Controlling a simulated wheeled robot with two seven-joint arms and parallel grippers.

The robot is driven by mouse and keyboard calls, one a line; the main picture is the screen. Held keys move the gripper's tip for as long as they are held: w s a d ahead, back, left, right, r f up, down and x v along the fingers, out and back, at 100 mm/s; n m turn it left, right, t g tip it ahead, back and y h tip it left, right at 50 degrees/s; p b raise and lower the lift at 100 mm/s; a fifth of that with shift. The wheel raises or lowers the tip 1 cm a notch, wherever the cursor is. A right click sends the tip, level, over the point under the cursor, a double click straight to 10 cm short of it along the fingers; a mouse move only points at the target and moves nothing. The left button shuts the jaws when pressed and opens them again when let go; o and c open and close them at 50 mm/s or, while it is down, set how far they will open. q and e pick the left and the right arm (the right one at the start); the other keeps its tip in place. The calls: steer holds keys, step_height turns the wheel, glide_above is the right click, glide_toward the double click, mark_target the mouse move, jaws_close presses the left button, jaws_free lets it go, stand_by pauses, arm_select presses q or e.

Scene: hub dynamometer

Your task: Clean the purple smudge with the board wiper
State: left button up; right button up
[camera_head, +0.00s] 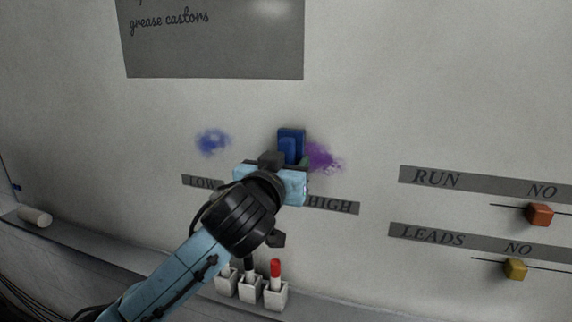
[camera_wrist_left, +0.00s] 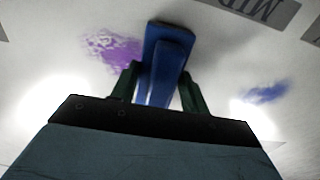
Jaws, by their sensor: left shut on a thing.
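The purple smudge (camera_head: 322,158) is on the white board, just right of the wiper in the head view. It also shows in the left wrist view (camera_wrist_left: 112,48), to the left of the wiper, with a patchy, speckled part. The blue board wiper (camera_head: 291,143) is in my left gripper (camera_head: 292,160), close to the board; I cannot tell whether it touches. In the left wrist view the wiper (camera_wrist_left: 166,62) stands between the two dark green fingers (camera_wrist_left: 160,88), which are shut on it. My right gripper is not in view.
A blue smudge (camera_head: 213,142) lies left of the wiper. Label strips LOW (camera_head: 202,182) and HIGH (camera_head: 332,205) sit below. White holders (camera_head: 250,290) with markers stand on the ledge. Orange (camera_head: 540,214) and yellow (camera_head: 515,269) sliders are at right.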

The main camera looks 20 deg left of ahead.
mark_target(347, 161)
arm_select(q)
steer(key=shift+w, duration=0.3)
steer(key=shift+s+d+p, duration=0.15)
steer(key=shift+d+p, duration=0.2)
steer(key=shift+d, duration=2.05)
steer(key=shift+s+d, duration=0.1)
steer(key=shift+d, duration=2.75)
steer(key=shift+r, duration=0.1)
